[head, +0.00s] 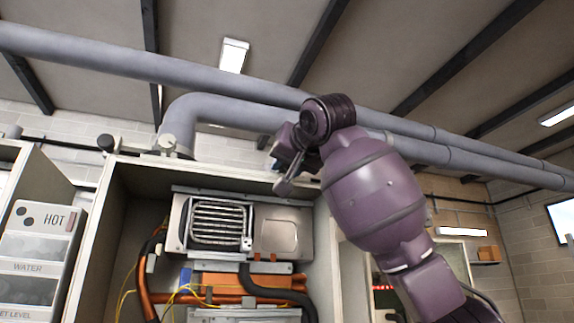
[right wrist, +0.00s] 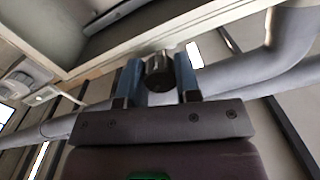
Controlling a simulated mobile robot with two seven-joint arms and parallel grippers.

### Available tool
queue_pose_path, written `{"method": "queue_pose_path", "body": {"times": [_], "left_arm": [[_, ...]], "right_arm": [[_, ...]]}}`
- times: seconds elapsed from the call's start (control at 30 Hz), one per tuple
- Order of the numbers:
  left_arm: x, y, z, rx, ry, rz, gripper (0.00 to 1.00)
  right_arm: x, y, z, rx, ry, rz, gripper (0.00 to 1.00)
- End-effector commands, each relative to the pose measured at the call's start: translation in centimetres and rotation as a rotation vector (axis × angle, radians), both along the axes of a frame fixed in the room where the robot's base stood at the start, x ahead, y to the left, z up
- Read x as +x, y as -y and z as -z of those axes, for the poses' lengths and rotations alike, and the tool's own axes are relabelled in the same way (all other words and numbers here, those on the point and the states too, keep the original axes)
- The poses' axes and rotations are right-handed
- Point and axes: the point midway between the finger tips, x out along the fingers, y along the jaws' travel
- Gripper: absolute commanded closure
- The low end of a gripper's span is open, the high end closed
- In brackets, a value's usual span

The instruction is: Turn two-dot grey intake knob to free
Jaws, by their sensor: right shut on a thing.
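My right gripper (head: 284,162) is at the top front edge of the open heater cabinet (head: 120,185), near its right end in the head view. In the right wrist view its two blue fingers (right wrist: 158,78) stand on either side of a short dark round knob (right wrist: 158,66) and are shut on it. The knob sits at the cabinet's edge; no dots show on it, and its turn position cannot be told. The gripper and wrist hide it in the head view. My left gripper is not in view.
Large grey pipes (head: 230,110) run close above and behind my right arm. A panel marked HOT (head: 42,225) stands at far left.

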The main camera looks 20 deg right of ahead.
Motion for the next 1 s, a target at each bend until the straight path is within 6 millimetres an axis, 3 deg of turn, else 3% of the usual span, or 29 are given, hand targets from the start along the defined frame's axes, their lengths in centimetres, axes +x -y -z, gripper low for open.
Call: {"method": "queue_pose_path", "body": {"times": [0.6, 1.0], "left_arm": [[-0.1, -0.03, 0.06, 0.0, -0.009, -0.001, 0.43], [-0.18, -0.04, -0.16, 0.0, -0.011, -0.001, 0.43]], "right_arm": [[0.01, -0.02, -0.03, -0.581, 0.017, 0.0, 0.93], [0.01, -0.06, -0.02, -0.859, 0.028, -0.001, 0.93]]}}
